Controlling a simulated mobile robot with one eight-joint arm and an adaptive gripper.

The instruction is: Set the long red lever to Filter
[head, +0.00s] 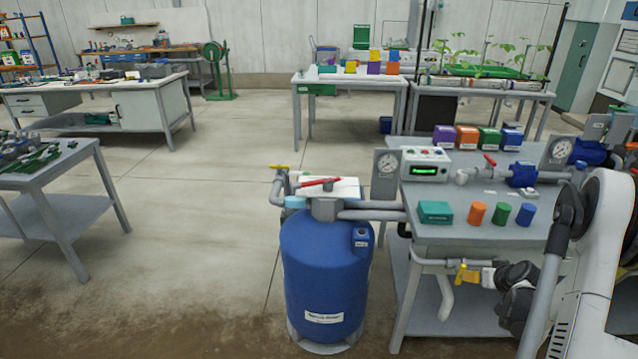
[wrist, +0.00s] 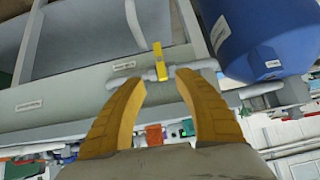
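The long red lever (head: 318,183) lies on top of the blue tank (head: 325,262), over a pale plate (head: 343,188). The plate's position markings are too small to read. My gripper (head: 468,275) is low at the front of the grey skid table, to the right of the tank and well apart from the red lever. In the wrist view my gripper (wrist: 159,80) has its two ochre fingers spread, with nothing clearly held. A yellow valve handle (wrist: 159,62) on a grey pipe shows at and beyond the fingertips; contact is unclear. The red lever is not visible in the wrist view.
The skid table (head: 480,236) carries a teal box (head: 435,211), coloured cylinders, a controller (head: 425,163) and gauges. A yellow-handled valve (head: 279,167) and pipes adjoin the tank top. Open floor (head: 190,240) lies left of the tank.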

